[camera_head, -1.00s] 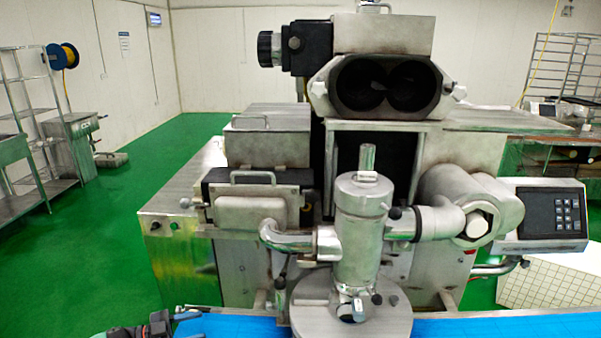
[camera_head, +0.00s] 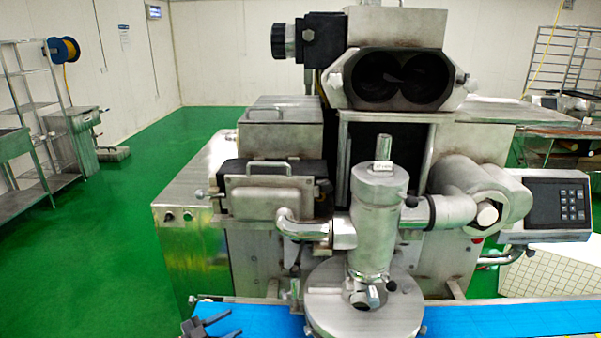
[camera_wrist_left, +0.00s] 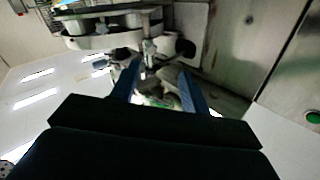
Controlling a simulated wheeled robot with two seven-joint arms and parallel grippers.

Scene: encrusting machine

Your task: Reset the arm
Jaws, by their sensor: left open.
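My left gripper (camera_head: 210,326) shows at the bottom edge of the head view, left of centre, over the left end of the blue belt. Its two dark fingers are apart and nothing is between them. In the left wrist view the two blue-edged fingers (camera_wrist_left: 160,88) are also apart, with machine parts beyond them. The steel encrusting machine (camera_head: 375,225) stands ahead, with its upright cylinder above a round plate (camera_head: 335,305). My right gripper does not show.
The blue belt (camera_head: 490,318) runs along the front of the machine. A control panel (camera_head: 558,205) with a keypad is at the right. A shelf rack (camera_head: 40,120) stands at the far left. The green floor (camera_head: 110,220) left of the machine is clear.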

